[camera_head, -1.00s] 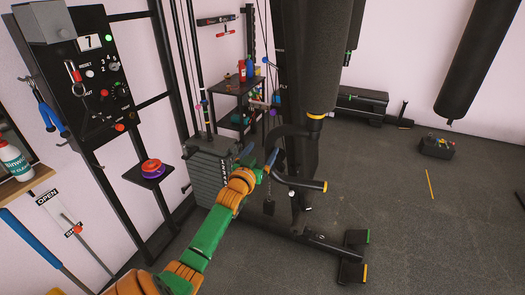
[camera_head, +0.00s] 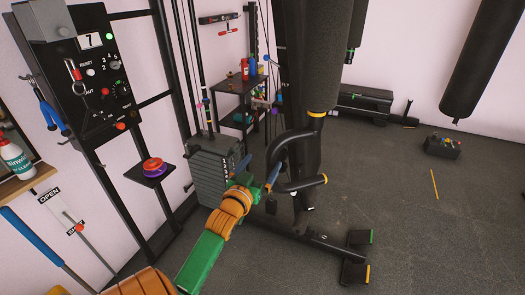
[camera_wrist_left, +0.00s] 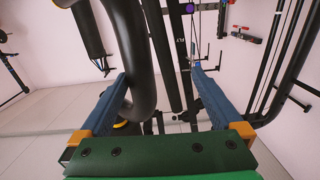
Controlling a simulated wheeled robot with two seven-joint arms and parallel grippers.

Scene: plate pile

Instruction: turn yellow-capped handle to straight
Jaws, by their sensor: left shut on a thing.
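The yellow-capped handle (camera_head: 302,184) is a black bent bar on the gym machine, with its yellow-tipped grip pointing right in the head view. Its curved upper part rises toward the machine's upright. My left gripper (camera_head: 257,170) is at the left side of the handle and shut on it. In the wrist view a thick black curved tube (camera_wrist_left: 133,55) runs down between the blue fingers of the left gripper (camera_wrist_left: 157,80), nearer the left finger. The exact contact is partly hidden by the gripper's green body. My right gripper is not in view.
A grey weight stack (camera_head: 208,170) stands just behind my left arm. A control panel (camera_head: 88,75) and a small shelf with a red-and-purple object (camera_head: 153,166) are at left. A black punching bag (camera_head: 490,55) hangs at right. The floor at right is mostly free.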

